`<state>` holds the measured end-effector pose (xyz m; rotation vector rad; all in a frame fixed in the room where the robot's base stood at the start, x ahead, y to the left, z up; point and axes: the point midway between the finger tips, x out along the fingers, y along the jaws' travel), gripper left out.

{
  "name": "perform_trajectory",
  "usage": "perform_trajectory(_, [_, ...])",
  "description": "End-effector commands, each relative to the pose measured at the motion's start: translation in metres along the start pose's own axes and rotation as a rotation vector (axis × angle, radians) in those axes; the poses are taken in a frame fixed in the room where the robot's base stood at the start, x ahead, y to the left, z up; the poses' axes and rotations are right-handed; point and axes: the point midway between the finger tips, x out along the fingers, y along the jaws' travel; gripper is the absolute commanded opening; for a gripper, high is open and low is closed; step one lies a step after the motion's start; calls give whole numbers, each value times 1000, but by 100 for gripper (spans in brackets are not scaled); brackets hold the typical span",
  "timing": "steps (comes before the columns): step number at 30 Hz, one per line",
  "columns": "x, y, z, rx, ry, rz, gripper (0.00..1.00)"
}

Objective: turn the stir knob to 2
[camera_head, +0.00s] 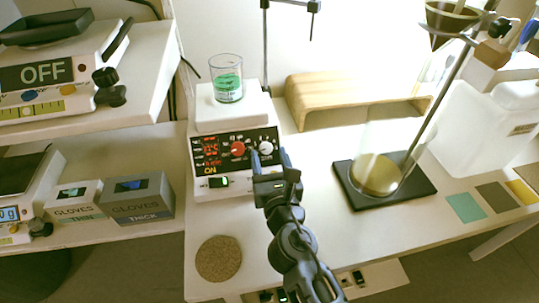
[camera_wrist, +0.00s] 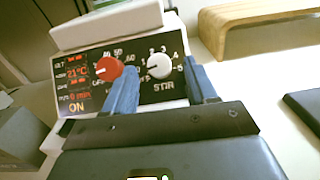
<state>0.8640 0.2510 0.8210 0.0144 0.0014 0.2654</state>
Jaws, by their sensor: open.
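The hotplate stirrer (camera_head: 231,113) stands on the table with its dark front panel facing me. Its white stir knob (camera_head: 266,147) is on the right of the panel; in the wrist view the white knob (camera_wrist: 159,67) has numbers around it and "STIR" below. A red knob (camera_head: 238,148) is to its left, also in the wrist view (camera_wrist: 109,68). My gripper (camera_head: 269,158) is open in front of the panel. In the wrist view its blue fingers (camera_wrist: 163,90) stand on either side of the white knob, the left one between the knobs. Contact cannot be told.
A beaker with green liquid (camera_head: 227,82) stands on the stirrer's top plate. A wooden riser (camera_head: 330,94) is behind right, and a dark stand base (camera_head: 413,187) with a flask is to the right. A cork disc (camera_head: 219,258) lies in front.

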Motion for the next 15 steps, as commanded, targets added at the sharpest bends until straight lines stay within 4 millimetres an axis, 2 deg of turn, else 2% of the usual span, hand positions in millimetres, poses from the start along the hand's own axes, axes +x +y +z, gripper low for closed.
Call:
perform_trajectory(5, [12,0,0,1,0,1,57])
perform_trajectory(13, [13,0,0,2,1,1,57])
perform_trajectory(15, [13,0,0,2,1,1,50])
